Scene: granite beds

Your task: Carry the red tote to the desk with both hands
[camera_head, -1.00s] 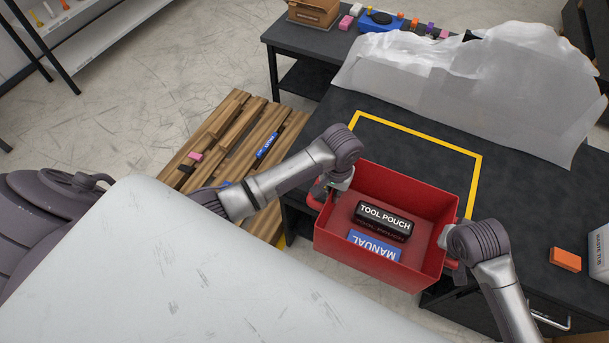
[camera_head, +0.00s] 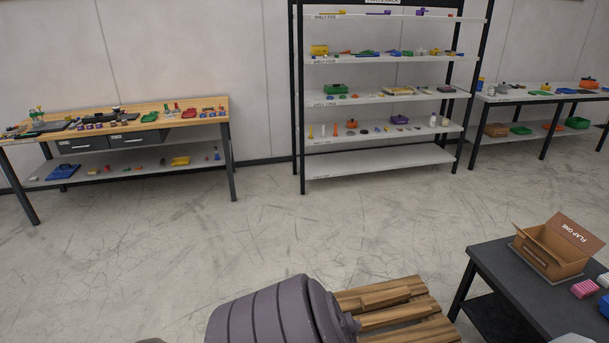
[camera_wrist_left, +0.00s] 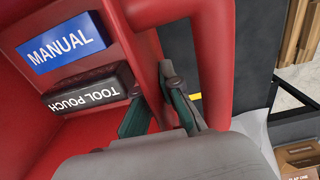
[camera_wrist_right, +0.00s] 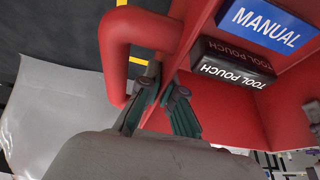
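The red tote shows in the left wrist view (camera_wrist_left: 80,135) and the right wrist view (camera_wrist_right: 235,115); it is out of the head view. A blue box marked MANUAL (camera_wrist_left: 62,42) and a black TOOL POUCH (camera_wrist_left: 90,92) lie inside it. My left gripper (camera_wrist_left: 155,85) is shut on one side of the tote, beside its looped red handle (camera_wrist_left: 215,60). My right gripper (camera_wrist_right: 167,80) is shut on the opposite side, beside the other handle (camera_wrist_right: 112,60). The dark desk top (camera_wrist_right: 65,25) with yellow tape (camera_wrist_right: 122,28) shows beyond the tote. The tote's underside is hidden.
A wooden pallet (camera_head: 395,313) lies on the floor near my arm. A dark table (camera_head: 500,262) with an open cardboard box (camera_head: 552,252) stands at right. A shelving rack (camera_head: 380,98) and workbenches (camera_head: 160,112) line the wall. The floor between is clear.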

